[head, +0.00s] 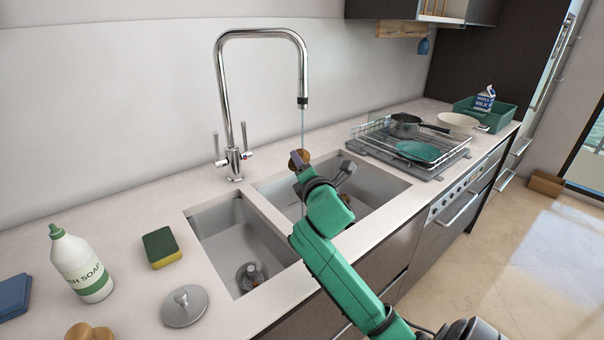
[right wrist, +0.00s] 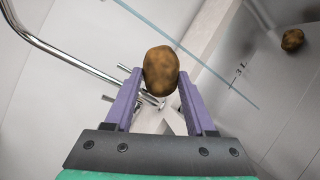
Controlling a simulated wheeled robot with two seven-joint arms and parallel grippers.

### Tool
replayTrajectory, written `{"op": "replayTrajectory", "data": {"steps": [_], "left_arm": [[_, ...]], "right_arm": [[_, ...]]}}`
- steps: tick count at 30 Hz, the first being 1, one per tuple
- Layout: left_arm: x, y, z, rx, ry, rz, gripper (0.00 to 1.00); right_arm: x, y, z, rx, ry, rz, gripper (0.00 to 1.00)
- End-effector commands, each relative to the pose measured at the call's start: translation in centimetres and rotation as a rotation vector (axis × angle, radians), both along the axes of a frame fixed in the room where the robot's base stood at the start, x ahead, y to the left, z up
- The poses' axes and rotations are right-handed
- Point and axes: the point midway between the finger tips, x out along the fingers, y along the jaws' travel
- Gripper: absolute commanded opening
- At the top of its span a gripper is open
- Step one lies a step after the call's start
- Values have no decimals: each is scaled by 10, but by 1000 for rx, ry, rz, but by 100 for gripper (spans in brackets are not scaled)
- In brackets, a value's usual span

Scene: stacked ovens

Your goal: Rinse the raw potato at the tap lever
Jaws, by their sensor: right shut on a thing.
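My right gripper (head: 316,172) is shut on a brown raw potato (head: 299,158), above the right sink basin. The right wrist view shows the potato (right wrist: 160,70) between the two purple fingers. The chrome tap (head: 222,80) arches over the basin, with lever handles (head: 245,140) at its base. A thin water stream (head: 303,128) runs from the spout close by the potato. In the right wrist view the stream (right wrist: 190,52) passes just right of the potato; I cannot tell whether it touches. My left gripper is not in view.
Another brown potato-like item (right wrist: 292,39) lies in the basin. A dish rack (head: 450,158) stands to the right. The left basin (head: 240,240) has free room.

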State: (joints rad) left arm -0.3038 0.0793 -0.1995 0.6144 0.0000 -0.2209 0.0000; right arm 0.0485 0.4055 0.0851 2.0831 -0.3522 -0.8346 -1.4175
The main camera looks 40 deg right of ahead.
Motion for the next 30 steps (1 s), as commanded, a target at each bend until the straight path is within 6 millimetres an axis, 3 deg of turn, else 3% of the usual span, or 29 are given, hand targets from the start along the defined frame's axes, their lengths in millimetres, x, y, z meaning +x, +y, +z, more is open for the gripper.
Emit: {"op": "replayTrajectory", "data": {"steps": [4,10,18,30], "left_arm": [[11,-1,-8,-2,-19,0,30],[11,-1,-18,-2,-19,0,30],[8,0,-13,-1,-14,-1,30],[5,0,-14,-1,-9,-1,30]], "right_arm": [[15,-11,-5,0,-1,-2,0],[35,-25,-10,0,-1,-2,0],[59,-42,-14,-1,1,-1,0],[66,-46,-16,1,0,0,0]]}}
